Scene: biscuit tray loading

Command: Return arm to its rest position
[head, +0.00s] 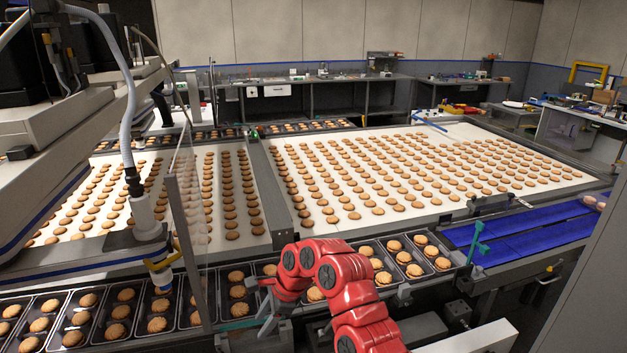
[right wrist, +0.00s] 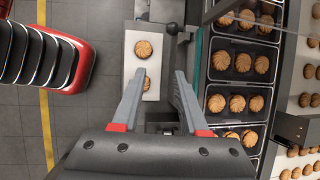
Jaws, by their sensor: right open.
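My right arm is red and comes in from the bottom of the head view. It bends over the near edge of the tray line, and its gripper (head: 266,322) points downward there, partly blurred into the dark machinery. In the right wrist view my right gripper (right wrist: 158,75) is open, with its two grey fingers apart and nothing between them. Beyond the fingertips, below them, a pale plate (right wrist: 152,62) carries two round biscuits, one at its upper part (right wrist: 143,48) and one (right wrist: 146,82) near the fingers. My left gripper is not in view.
Black trays (head: 120,318) of biscuits run along the near line and show in the right wrist view (right wrist: 222,75). A wide white conveyor (head: 300,160) holds rows of biscuits. A blue belt (head: 520,235) lies right, near a teal bracket (head: 479,240). A clear panel (head: 190,235) stands left of my arm.

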